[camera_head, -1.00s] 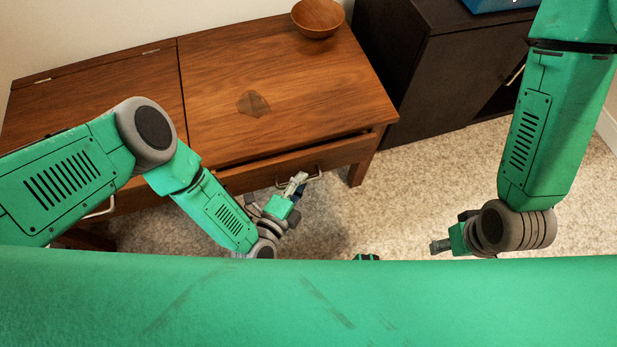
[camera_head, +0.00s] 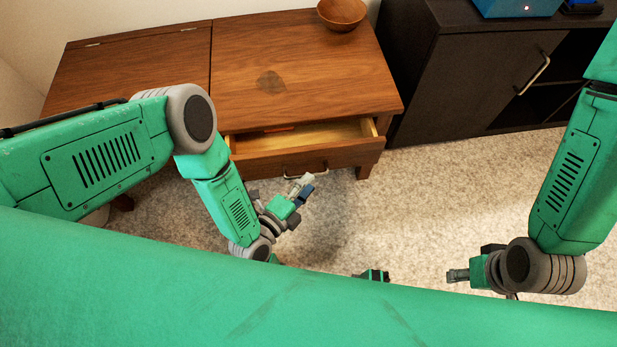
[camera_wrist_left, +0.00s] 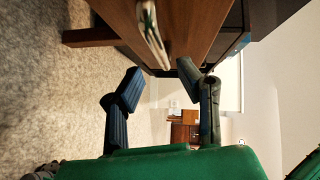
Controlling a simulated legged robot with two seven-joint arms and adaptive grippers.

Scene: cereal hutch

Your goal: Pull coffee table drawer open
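The brown wooden coffee table (camera_head: 300,65) has its front drawer (camera_head: 262,161) pulled partly out, and the pale inside of the drawer (camera_head: 335,133) shows. The curved metal drawer handle (camera_head: 322,169) is on the drawer front. In the left wrist view the handle (camera_wrist_left: 152,35) lies at the top, beyond the fingertips. My left gripper (camera_head: 303,187) is just in front of the handle; in the left wrist view its two fingers (camera_wrist_left: 160,82) are spread with nothing between them. My right gripper (camera_head: 457,275) is over the carpet at the right, away from the table; its fingers are too small to read.
A wooden bowl (camera_head: 341,14) stands on the table's back edge. A dark cabinet (camera_head: 455,85) with a handle and open shelf stands right of the table, with a blue box (camera_head: 515,8) on top. The carpet (camera_head: 420,200) in front is clear.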

